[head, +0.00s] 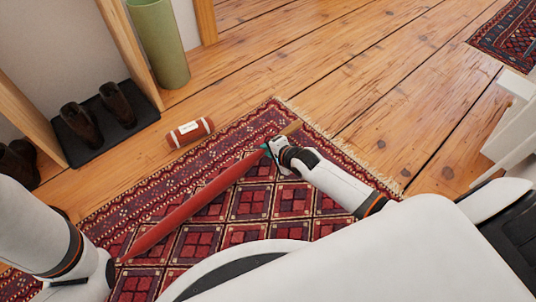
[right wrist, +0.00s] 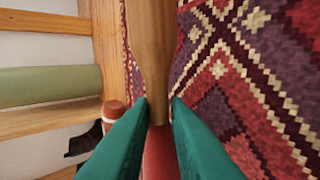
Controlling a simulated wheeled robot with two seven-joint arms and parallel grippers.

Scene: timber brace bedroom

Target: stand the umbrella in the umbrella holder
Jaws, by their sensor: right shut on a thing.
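The umbrella has a long red furled canopy (head: 195,208) and a brown wooden handle (right wrist: 152,60). It lies slantwise across the patterned rug in the head view, handle end at upper right; I cannot tell whether it touches the rug. My right gripper (head: 270,150) is shut on it where canopy meets handle; the green fingers (right wrist: 159,108) close on both sides in the right wrist view. The umbrella holder (head: 160,45) is a tall green cylinder standing upright at upper left, apart from the umbrella. My left arm is at lower left; its fingers are not clearly visible.
Dark shoes (head: 82,125) stand on a black mat (head: 146,116) beside wooden posts. White furniture (head: 515,125) stands at right.

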